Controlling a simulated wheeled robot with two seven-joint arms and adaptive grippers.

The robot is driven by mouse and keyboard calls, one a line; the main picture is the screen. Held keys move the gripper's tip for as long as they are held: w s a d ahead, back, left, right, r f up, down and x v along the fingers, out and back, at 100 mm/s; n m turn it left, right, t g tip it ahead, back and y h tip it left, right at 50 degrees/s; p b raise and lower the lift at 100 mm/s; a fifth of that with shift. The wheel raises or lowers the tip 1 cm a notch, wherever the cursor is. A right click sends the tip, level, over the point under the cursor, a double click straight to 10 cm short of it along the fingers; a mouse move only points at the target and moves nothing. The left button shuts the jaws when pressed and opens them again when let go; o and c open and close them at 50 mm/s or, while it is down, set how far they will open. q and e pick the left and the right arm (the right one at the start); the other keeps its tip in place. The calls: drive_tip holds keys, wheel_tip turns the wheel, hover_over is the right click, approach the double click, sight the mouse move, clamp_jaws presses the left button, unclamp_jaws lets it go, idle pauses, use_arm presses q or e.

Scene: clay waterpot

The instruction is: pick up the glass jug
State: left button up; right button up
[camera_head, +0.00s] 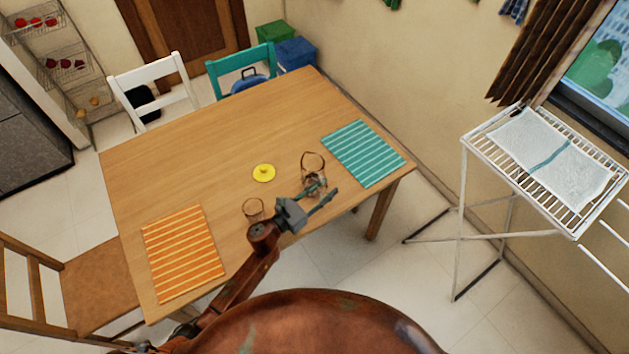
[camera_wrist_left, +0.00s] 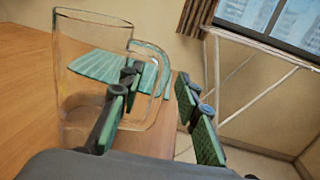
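The clear glass jug (camera_head: 313,160) stands upright on the wooden table near its right front edge. In the left wrist view the jug (camera_wrist_left: 80,40) fills the left side, with its handle (camera_wrist_left: 158,62) pointing right. My left gripper (camera_head: 325,193) is open at the near side of the jug. In the left wrist view its green-padded fingers (camera_wrist_left: 157,85) are spread, one in front of the jug's body and one right of the handle. The handle appears between them; I cannot tell whether anything touches. My right gripper is out of view.
On the table (camera_head: 190,155) are a small glass (camera_head: 253,208) left of my left gripper, a yellow saucer with a knob-like item (camera_head: 263,173), an orange striped mat (camera_head: 182,254) and a teal striped mat (camera_head: 362,152). A drying rack (camera_head: 480,150) stands right. The table's far half is clear.

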use_arm(q)
drive_tip(key=shift+c, duration=0.3)
clamp_jaws()
idle(0.6)
drive_tip(key=shift+d+r, duration=0.1)
